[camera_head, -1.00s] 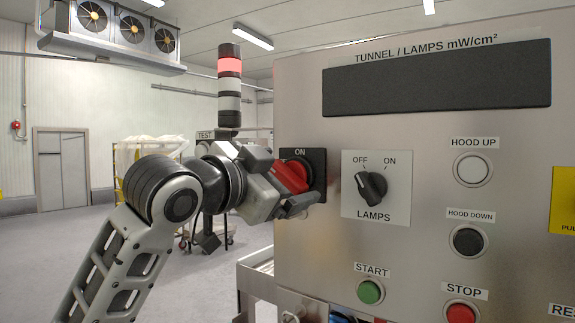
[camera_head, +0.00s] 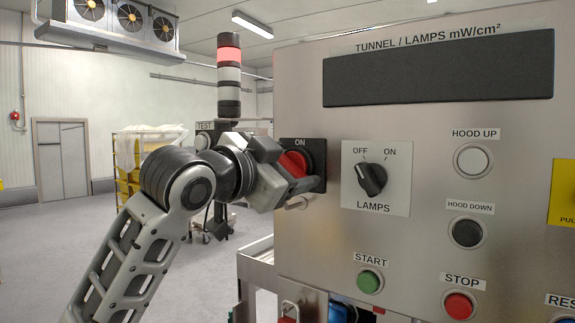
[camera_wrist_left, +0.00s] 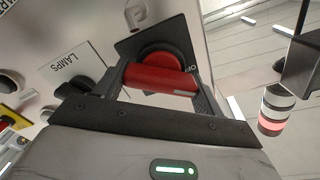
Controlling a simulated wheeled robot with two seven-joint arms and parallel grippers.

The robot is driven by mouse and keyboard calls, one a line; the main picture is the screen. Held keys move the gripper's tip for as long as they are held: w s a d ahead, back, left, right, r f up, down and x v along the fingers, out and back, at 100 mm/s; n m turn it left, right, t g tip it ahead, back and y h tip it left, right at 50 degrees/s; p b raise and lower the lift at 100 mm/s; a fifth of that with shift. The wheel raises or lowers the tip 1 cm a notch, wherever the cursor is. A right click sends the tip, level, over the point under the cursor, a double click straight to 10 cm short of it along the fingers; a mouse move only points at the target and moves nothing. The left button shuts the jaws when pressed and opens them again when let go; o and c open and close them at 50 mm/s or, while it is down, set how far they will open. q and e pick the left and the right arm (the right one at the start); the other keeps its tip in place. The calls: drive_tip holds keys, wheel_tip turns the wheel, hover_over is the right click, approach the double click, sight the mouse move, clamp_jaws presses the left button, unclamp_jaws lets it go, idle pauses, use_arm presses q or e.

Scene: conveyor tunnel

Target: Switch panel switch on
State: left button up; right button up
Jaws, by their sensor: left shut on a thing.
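The panel switch is a red rotary handle (camera_head: 294,163) on a black plate (camera_head: 319,153) marked ON at its top, at the left edge of the steel panel. My left gripper (camera_head: 289,174) reaches it from the left and is shut on the handle, partly hiding it. In the left wrist view the red handle (camera_wrist_left: 160,77) lies between the two dark fingers, with OFF lettering on the plate beside it. My right gripper is not in view.
The steel panel (camera_head: 420,250) carries the LAMPS knob (camera_head: 371,179) just right of the switch, plus HOOD UP (camera_head: 473,160), HOOD DOWN (camera_head: 467,233), START (camera_head: 369,281) and STOP (camera_head: 459,305) buttons. A signal tower with a red lit band (camera_head: 229,55) stands behind my arm. Open floor lies left.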

use_arm(q)
drive_tip(key=shift+m, duration=0.4)
drive_tip(key=m, duration=0.2)
drive_tip(key=shift+m, duration=0.3)
drive_tip(key=shift+f+m, duration=0.15)
drive_tip(key=shift+m, duration=1.45)
drive_tip(key=shift+d, duration=0.1)
drive_tip(key=o, duration=1)
drive_tip(key=shift+s, duration=0.15)
